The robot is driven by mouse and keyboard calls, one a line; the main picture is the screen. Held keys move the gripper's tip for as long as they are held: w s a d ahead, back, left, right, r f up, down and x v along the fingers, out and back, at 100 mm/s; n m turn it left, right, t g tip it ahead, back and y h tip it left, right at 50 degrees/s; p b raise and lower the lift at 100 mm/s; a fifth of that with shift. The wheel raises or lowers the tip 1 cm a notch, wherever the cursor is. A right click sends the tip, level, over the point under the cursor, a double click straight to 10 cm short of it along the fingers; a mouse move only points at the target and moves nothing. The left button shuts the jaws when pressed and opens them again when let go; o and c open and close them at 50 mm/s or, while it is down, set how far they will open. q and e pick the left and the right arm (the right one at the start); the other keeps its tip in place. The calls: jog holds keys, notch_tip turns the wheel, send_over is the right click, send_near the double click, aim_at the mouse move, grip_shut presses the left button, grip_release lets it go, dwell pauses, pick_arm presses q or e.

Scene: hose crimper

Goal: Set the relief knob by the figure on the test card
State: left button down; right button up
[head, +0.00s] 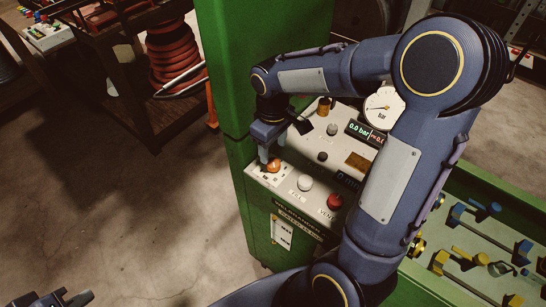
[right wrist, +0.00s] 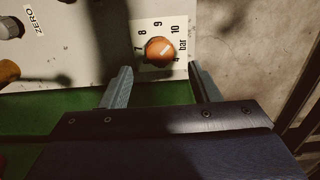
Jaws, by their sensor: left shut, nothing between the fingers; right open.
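The orange relief knob (right wrist: 158,54) sits on a white scale plate in the right wrist view, with the figures 7, 8, 9, 10 and "bar" legible around it. Its white mark slants to the upper right, roughly toward the 10. The knob also shows in the head view (head: 274,166). My right gripper (right wrist: 162,86) is open, its fingers to either side just short of the knob and nothing between them. A white card (head: 282,233) hangs on the green front; its figure is too small to read. My left gripper (head: 72,299) is shut and empty at the bottom left.
The panel bears a white button (head: 305,183), a red button (head: 335,201), a dial gauge (head: 383,107) and a display (head: 364,131) showing 0.0 bar. A green pillar (head: 237,70) rises behind the knob. My right arm covers much of the panel. A tray (head: 478,262) with blue and yellow parts is at right.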

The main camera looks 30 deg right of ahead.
aim_at(273, 162)
notch_tip(273, 162, down, 6)
jog(key=shift+r, duration=0.15)
jog(key=c, duration=1)
jog(key=shift+n, duration=0.3)
jog(key=n, duration=0.3)
jog(key=shift+n, duration=2.7)
